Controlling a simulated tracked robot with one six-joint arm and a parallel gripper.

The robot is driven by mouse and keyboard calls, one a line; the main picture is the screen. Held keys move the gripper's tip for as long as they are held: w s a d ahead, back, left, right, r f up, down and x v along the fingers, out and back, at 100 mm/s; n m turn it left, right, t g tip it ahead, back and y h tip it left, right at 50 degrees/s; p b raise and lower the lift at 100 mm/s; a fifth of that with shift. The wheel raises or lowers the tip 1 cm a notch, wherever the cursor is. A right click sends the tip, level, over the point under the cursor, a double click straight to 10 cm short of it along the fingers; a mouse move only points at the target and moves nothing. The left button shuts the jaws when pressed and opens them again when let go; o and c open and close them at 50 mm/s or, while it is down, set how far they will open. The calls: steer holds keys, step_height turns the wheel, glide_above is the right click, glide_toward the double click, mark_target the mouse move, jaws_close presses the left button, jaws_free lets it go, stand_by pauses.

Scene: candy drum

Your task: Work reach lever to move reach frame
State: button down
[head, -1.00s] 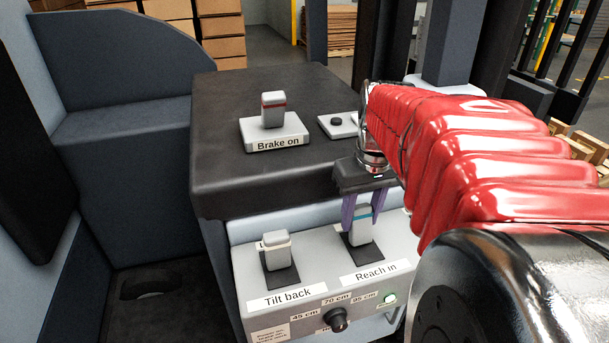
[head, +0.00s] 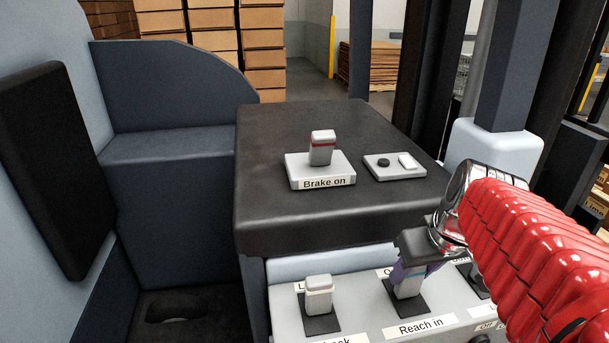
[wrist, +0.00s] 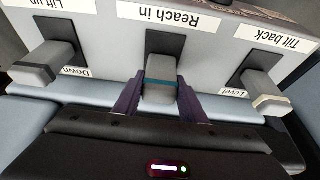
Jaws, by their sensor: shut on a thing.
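The reach lever (head: 408,289) is a grey block with a teal stripe, behind the label "Reach in" (head: 421,326). My gripper (head: 409,274) comes down on it from behind, its purple fingers closed around its upper part. In the wrist view, the lever (wrist: 160,88) stands between the two fingers of my gripper (wrist: 157,98), one on each side. The label beyond it reads "Reach in", upside down. My arm and the frame edge hide part of the panel at right. I cannot tell which part is the reach frame.
The tilt lever (head: 319,294) stands left of the reach lever, and the lift lever (wrist: 45,66) on its other side. A brake switch marked "Brake on" (head: 322,148) and a small button plate (head: 394,166) sit on the dark console top (head: 270,205). Stacked boxes (head: 213,40) stand behind.

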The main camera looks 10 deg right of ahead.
steer(key=shift+s+a+f, duration=0.1)
steer(key=c, duration=1.1)
jaws_free()
